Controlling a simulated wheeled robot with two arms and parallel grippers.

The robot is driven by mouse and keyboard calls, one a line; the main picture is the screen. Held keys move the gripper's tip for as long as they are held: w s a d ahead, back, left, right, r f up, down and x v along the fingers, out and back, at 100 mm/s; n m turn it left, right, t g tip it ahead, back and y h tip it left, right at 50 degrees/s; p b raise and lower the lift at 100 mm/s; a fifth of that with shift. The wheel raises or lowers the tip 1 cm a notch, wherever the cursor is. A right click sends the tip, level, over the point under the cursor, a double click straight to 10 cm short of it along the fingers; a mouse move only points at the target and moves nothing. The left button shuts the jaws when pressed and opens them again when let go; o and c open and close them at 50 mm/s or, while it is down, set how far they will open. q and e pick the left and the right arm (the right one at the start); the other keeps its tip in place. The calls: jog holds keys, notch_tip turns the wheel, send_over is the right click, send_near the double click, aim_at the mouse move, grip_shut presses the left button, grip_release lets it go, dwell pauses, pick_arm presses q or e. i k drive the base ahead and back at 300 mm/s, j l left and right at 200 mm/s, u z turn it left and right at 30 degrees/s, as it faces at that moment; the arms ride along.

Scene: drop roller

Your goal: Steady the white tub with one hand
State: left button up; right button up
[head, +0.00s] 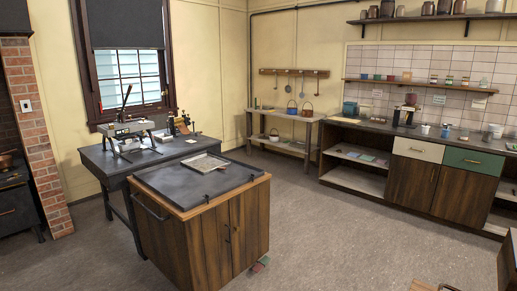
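Several small containers stand on the long dark counter along the right wall. One is a small white tub-like container (425,129), upright beside a dark appliance. A larger pale grey-white container (496,131) stands further right on the same counter. I cannot tell which of these is the white tub. Both are far across the room and small in the head view. Neither of my grippers is in view, and nothing is seen touching these containers.
A wooden cabinet cart (205,225) with a dark top and a metal tray (204,163) stands close in front. Behind it is a dark table (92,160) with a metal machine (130,135). Open grey floor (350,235) lies between the cart and the counter (375,130).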

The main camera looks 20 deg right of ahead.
aim_at(424, 131)
jog(key=i+u, duration=0.45)
jog(key=i, duration=0.7)
jog(key=i+z, duration=0.35)
jog(key=z, duration=0.15)
jog(key=i+z, duration=0.45)
jog(key=i+l+z, duration=0.15)
jog(key=z, duration=0.25)
jog(key=i+z, duration=0.6)
jog(key=z, duration=0.25)
jog(key=i+l+z, duration=0.1)
jog(key=i, duration=0.6)
jog(key=i+z, duration=0.1)
jog(key=i, duration=0.6)
jog(key=i+z, duration=0.1)
jog(key=i, duration=0.6)
jog(key=i+j+z, duration=0.1)
jog(key=i, duration=0.55)
jog(key=i+j+z, duration=0.1)
jog(key=i, duration=0.6)
jog(key=i+j+z, duration=0.1)
jog(key=i, duration=0.6)
jog(key=i+l+u, duration=0.1)
jog(key=i, duration=0.35)
jog(key=i+l+u, duration=0.15)
jog(key=i, duration=0.25)
jog(key=i+l+u, duration=0.1)
jog(key=i, duration=0.35)
